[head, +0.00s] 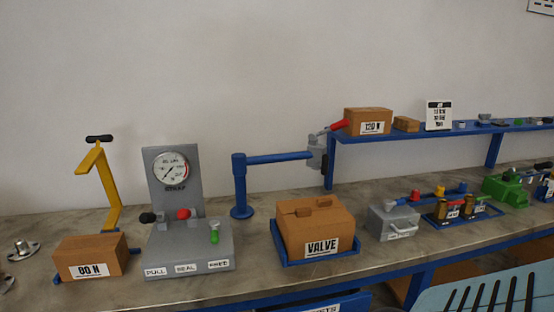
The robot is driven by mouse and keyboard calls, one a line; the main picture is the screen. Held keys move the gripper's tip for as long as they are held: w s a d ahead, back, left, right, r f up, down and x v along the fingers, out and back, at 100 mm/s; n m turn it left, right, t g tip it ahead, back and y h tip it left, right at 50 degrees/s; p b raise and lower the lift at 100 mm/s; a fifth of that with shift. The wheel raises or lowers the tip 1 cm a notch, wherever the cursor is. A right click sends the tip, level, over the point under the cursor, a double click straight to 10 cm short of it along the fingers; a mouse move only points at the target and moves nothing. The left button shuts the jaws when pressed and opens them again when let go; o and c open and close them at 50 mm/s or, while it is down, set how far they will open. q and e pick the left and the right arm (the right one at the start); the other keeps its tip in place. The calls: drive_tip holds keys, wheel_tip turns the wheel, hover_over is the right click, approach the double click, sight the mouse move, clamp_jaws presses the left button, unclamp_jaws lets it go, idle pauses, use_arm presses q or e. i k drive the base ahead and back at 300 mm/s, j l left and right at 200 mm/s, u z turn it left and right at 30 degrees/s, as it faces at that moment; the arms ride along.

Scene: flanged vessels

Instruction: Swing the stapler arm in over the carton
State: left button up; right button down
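The stapler arm (280,158) is a blue horizontal bar on a blue post (240,190) that stands on the bench. It points to the right, behind the carton. A grey stapler head (316,150) with a red handle (338,125) hangs at its far end, close to the shelf's left end. The brown carton (300,235), labelled VALVE, sits in a blue tray (289,258) in front of the arm. Its top flaps look folded down. The stapler head is not over the carton; it is behind it. Neither of my grippers is in view.
A grey gauge panel (160,240) stands left of the post. A small carton (75,262) and yellow stand (103,185) are further left. A grey box (393,222) is right of the carton. A blue raised shelf (420,132) runs behind. A light blue slatted object (490,290) is front right.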

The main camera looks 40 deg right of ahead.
sight(316, 155)
drive_tip(key=z, duration=1.55)
drive_tip(key=i+l+u, duration=0.15)
drive_tip(key=l, duration=0.2)
drive_tip(key=i+l+u, duration=0.15)
drive_tip(key=l, duration=0.2)
drive_tip(key=i+l+u, duration=0.15)
drive_tip(key=l, duration=0.2)
drive_tip(key=i, duration=0.05)
